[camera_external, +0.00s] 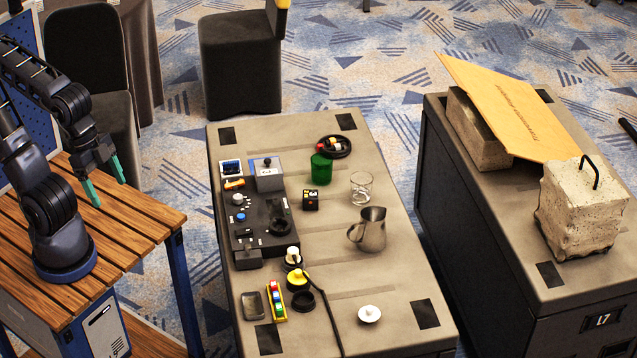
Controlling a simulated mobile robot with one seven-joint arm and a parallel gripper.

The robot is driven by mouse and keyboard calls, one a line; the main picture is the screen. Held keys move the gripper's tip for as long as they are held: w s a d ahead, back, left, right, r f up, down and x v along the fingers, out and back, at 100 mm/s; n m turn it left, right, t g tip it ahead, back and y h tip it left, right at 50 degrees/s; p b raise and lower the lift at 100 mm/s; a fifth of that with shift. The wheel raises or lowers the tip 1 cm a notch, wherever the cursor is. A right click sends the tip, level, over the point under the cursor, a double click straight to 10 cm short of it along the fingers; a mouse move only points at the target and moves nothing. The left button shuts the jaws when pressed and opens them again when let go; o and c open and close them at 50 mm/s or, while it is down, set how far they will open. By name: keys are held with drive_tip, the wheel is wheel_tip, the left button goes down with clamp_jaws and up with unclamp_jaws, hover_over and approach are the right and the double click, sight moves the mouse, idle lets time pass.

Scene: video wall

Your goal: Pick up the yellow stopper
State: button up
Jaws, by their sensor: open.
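A small yellow piece that looks like the yellow stopper (297,277) sits near the front left of the grey table (350,290). It appears to sit in or on a dark round base. A white-topped piece (292,255) is just behind it, and a black cable passes close on its right. My gripper (106,187) has teal fingertips and hangs above the wooden slatted bench at the left. It is open and empty, well to the left of the yellow piece and higher than it.
A multicoloured block strip (277,303), a dark ring (303,301) and a small dark tray (252,305) lie close by. A black control panel (257,225) is behind them. A metal pitcher (372,229), a glass (361,187) and a green cup (321,169) stand farther back.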

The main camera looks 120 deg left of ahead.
drive_tip(key=w+a+f+n+g, duration=0.1)
drive_tip(key=w+a+n, duration=0.25)
drive_tip(key=w, duration=0.25)
drive_tip(key=w+a+f+n, duration=0.2)
drive_tip(key=w+a+n, duration=0.15)
drive_tip(key=w, duration=0.25)
drive_tip(key=n+g, duration=0.3)
drive_tip(key=n, duration=1.5)
hover_over(297, 274)
wheel_tip(297, 274, down, 31)
drive_tip(key=shift+s+a+f, duration=0.15)
drive_tip(key=shift+a+f, duration=0.05)
drive_tip(key=shift+f, duration=0.45)
wheel_tip(297, 274, down, 5)
drive_tip(key=shift+f, duration=0.15)
drive_tip(key=shift+w+d+f, duration=0.1)
drive_tip(key=shift+f, duration=1.2)
drive_tip(key=shift+w+d+f, duration=0.1)
drive_tip(key=shift+f, duration=1.15)
drive_tip(key=c, duration=1.1)
